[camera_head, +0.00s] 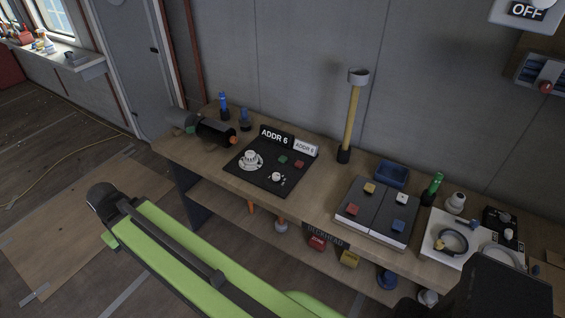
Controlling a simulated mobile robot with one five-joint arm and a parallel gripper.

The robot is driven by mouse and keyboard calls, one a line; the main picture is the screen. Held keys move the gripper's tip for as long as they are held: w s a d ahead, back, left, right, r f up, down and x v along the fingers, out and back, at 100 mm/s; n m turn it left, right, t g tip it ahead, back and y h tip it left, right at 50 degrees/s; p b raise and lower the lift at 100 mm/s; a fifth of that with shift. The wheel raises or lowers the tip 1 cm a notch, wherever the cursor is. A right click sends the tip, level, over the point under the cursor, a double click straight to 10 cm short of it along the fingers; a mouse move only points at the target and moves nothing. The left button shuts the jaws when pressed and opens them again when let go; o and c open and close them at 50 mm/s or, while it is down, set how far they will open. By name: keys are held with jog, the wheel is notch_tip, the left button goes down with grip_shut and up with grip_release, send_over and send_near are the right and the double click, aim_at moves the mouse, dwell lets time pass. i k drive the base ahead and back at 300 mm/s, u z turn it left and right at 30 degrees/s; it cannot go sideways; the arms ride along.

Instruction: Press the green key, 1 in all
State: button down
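A small green key (283,159) sits on a black panel (262,181) on the wooden bench. A red key (299,164) is to its right on the same panel. A white round dial (250,160) and a smaller white knob (276,177) are also on the panel. Signs reading ADDR 6 (277,136) stand along its back edge. My green and black arm crosses the lower left foreground, apart from the panel.
The bench (320,195) runs along a grey wall. A yellow post (351,115) stands right of the panel. A grey board with coloured blocks (378,211), a blue tray (391,174) and a green cylinder (432,188) lie further right. A dark cylinder (212,130) lies left.

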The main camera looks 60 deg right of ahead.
aim_at(282, 159)
jog(key=z, duration=0.1)
jog(key=i, duration=0.95)
jog(key=u, duration=0.05)
